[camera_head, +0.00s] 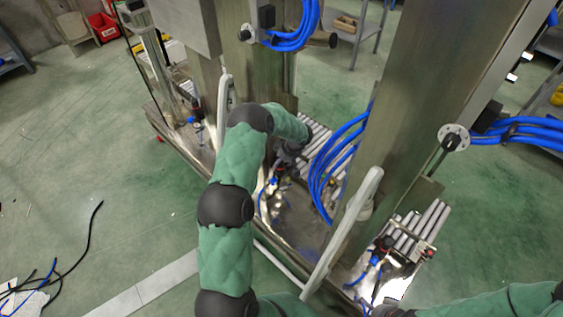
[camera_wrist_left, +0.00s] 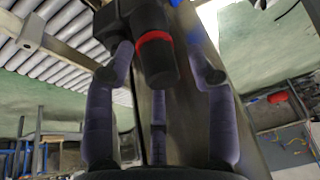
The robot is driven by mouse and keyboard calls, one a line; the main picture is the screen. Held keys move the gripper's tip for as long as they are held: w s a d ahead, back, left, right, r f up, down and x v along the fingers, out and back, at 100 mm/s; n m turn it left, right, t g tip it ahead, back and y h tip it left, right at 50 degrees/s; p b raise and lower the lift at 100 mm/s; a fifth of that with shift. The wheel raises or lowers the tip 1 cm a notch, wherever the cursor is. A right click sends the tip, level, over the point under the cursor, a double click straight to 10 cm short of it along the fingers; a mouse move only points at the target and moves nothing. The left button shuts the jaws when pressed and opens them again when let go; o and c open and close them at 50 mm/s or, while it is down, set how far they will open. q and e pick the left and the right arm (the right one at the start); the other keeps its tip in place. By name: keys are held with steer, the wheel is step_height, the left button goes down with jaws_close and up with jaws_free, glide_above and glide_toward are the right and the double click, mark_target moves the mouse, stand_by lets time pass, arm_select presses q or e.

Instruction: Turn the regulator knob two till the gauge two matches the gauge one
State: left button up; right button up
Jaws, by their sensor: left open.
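A black knob with a red ring (camera_wrist_left: 155,50) hangs between the spread fingers of my left gripper (camera_wrist_left: 166,68) in the left wrist view. The fingers stand on both sides of it with gaps, so the gripper is open. In the head view my left gripper (camera_head: 281,166) is small and dark, low beside the middle metal column, and partly hides the fitting there. A similar dark regulator fitting with blue tubing (camera_head: 384,246) is on the right station. I cannot make out a gauge dial or needle in either view.
Metal columns (camera_head: 425,100) rise close on the right and behind my left arm. Pale handles (camera_head: 345,235) and blue hoses (camera_head: 335,150) stand near it. Roller conveyors (camera_head: 420,225) lie low on the right. The green floor (camera_head: 110,150) at left is mostly clear.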

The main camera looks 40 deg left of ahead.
arm_select(q)
steer(key=c, duration=1.1)
steer(key=shift+a, duration=0.2)
